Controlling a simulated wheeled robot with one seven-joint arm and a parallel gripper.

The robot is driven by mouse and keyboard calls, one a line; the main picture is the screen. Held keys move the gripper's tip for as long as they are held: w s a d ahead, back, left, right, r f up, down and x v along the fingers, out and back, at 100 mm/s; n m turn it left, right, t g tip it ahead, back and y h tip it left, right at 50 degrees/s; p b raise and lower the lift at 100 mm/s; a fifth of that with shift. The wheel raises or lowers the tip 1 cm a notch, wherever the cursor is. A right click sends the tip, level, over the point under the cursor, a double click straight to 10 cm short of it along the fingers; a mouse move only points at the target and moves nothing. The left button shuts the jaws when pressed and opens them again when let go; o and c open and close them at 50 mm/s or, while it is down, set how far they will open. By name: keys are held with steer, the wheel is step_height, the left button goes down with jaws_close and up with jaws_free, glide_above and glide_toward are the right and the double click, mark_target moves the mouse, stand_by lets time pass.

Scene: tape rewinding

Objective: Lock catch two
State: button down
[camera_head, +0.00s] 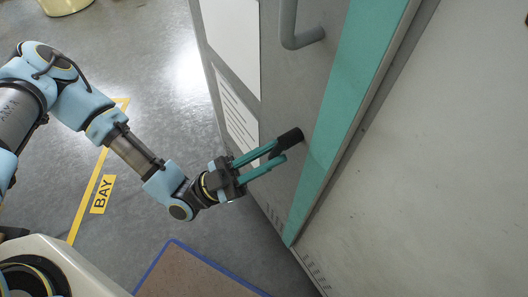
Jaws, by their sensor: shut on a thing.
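My gripper (276,157) reaches from the left to the face of a grey cabinet (284,98). Its two teal fingers are shut on a black catch handle (289,138), which stands out from the cabinet front near the teal stripe. The handle slants from lower left to upper right in the picture. Its inner end is partly hidden by the fingers. I cannot read a number on this catch, and I cannot tell whether it is locked.
A grey bar handle (301,38) sits higher on the cabinet. A teal stripe (345,95) runs along its right edge, beside a pale panel (430,160). A blue-edged brown mat (190,277) and a yellow line marked BAY (102,194) lie on the open floor.

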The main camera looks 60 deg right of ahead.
steer(key=shift+s+a+f+n+t+h+b, duration=0.15)
steer(key=shift+n+t+h+b, duration=0.3)
steer(key=shift+n+h, duration=0.55)
steer(key=shift+s+a+n+t+h+b, duration=0.1)
steer(key=shift+s+n+t+h+b, duration=0.15)
steer(key=shift+n+t+h, duration=0.75)
steer(key=shift+s+a+f+n+t+h+b, duration=0.1)
steer(key=shift+s+n+t+h+b, duration=0.3)
steer(key=shift+n, duration=1)
steer(key=shift+w+r, duration=0.1)
steer(key=c, duration=0.8)
jaws_free()
steer(key=b+v, duration=0.3)
steer(key=v, duration=0.8)
steer(key=shift+d, duration=0.1)
